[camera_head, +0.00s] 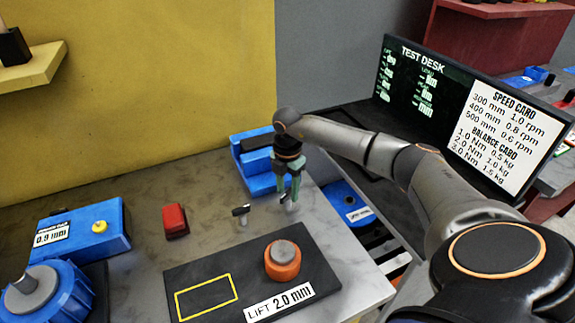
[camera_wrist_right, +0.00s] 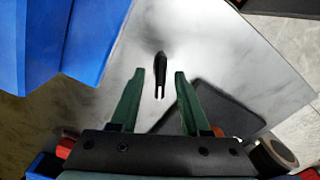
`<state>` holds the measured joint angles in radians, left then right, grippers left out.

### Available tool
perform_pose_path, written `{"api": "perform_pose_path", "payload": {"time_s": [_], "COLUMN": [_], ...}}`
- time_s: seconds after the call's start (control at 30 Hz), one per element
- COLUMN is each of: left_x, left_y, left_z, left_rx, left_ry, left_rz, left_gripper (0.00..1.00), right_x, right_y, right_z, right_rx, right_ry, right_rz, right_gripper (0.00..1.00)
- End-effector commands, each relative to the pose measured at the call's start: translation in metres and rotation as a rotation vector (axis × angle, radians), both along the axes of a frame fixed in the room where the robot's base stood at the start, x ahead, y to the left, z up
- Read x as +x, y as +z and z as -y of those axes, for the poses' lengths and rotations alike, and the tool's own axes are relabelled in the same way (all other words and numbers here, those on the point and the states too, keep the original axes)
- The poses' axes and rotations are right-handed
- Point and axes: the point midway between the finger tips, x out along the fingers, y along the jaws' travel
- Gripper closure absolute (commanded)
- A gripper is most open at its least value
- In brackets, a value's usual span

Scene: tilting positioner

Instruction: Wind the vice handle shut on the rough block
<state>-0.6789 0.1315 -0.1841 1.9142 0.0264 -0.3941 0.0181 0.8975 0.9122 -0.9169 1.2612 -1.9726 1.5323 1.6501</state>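The blue vice (camera_head: 250,165) stands at the back of the bench, a dark bar across its top; its blue side fills the upper left of the right wrist view (camera_wrist_right: 60,40). My right gripper (camera_head: 289,198) points down just in front of the vice's right end. Its green fingers are apart in the right wrist view (camera_wrist_right: 152,80). A small black fork-ended part (camera_wrist_right: 160,72), perhaps the handle, shows between and beyond them, with no clear contact. A red block (camera_head: 175,222) lies left on the bench; I cannot tell if it is the rough block. My left gripper is out of view.
A small dark-topped T-shaped piece (camera_head: 241,213) stands left of the gripper. A blue box (camera_head: 82,229) and round blue unit (camera_head: 52,295) stand left. The bench's right edge is close.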

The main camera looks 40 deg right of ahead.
Motion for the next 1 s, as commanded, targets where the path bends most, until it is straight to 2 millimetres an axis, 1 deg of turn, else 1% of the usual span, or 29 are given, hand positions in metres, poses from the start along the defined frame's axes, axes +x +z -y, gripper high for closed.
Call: {"api": "perform_pose_path", "payload": {"time_s": [0.23, 0.37, 0.47, 0.7, 0.8, 0.9, 1.0], "left_x": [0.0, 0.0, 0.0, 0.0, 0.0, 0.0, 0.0], "left_y": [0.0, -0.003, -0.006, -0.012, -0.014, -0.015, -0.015], "left_z": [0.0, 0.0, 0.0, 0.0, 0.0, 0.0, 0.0], "left_rx": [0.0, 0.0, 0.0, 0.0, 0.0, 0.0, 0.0], "left_ry": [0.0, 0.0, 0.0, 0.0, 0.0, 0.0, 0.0], "left_rz": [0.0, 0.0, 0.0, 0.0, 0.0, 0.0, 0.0], "left_gripper": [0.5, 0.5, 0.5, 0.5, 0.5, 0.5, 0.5], "right_x": [0.0, 0.001, 0.001, 0.001, 0.0, 0.0, 0.0], "right_y": [0.0, 0.012, 0.03, 0.083, 0.101, 0.114, 0.122], "right_z": [-0.001, -0.001, 0.0, 0.0, -0.001, -0.001, -0.001], "right_rx": [0.001, 0.001, 0.001, 0.001, 0.001, 0.001, 0.001], "right_ry": [0.002, 0.003, 0.002, 0.002, 0.001, 0.001, 0.001], "right_rz": [-0.001, 0.002, 0.004, 0.004, 0.004, 0.002, 0.001], "right_gripper": [0.54, 0.54, 0.54, 0.54, 0.54, 0.54, 0.54]}}
